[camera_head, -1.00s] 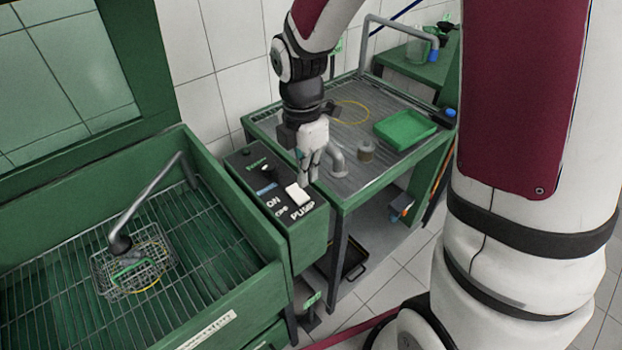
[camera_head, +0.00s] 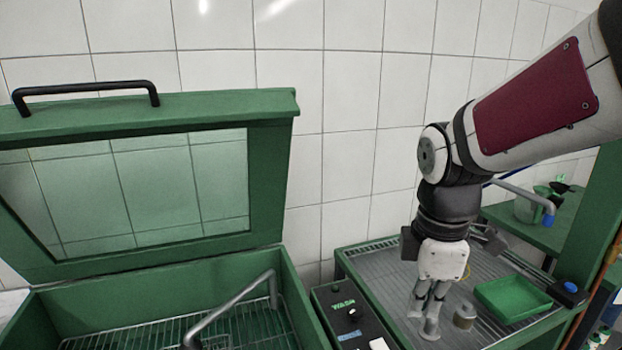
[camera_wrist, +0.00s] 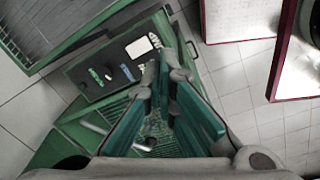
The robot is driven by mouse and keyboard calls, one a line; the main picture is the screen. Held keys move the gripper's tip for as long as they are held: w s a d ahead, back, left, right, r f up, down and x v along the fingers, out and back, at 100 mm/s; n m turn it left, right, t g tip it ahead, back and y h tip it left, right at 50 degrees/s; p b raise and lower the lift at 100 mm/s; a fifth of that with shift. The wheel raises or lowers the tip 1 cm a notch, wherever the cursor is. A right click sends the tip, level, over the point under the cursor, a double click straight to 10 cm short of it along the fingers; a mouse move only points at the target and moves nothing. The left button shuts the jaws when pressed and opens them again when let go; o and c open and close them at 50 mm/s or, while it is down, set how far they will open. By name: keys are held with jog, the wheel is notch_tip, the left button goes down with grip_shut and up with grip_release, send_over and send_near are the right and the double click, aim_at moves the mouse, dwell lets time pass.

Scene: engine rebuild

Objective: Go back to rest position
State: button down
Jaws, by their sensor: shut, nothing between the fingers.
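My gripper (camera_head: 431,312) hangs fingers down over the grated top of the green bench (camera_head: 378,272) in the head view. Its fingers are together with nothing between them. In the wrist view my gripper (camera_wrist: 160,75) points toward the floor area, with the control panel (camera_wrist: 112,68) to its left. In the head view a short grey pipe end shows right by the fingertips; I cannot tell whether they touch.
The green washer (camera_head: 283,295) stands at left with its lid (camera_head: 272,165) raised and a bent metal pipe inside. The control panel (camera_head: 345,312) sits between washer and bench. A small cup (camera_head: 465,316) and a green tray (camera_head: 513,298) are right of my gripper.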

jog(key=s+d+r+m+t, duration=0.1)
jog(key=s+r+m+t, duration=0.3)
jog(key=s+m, duration=0.8)
jog(key=shift+d+r+m, duration=0.15)
jog(key=shift+r+m, duration=1.05)
jog(key=shift+m, duration=0.7)
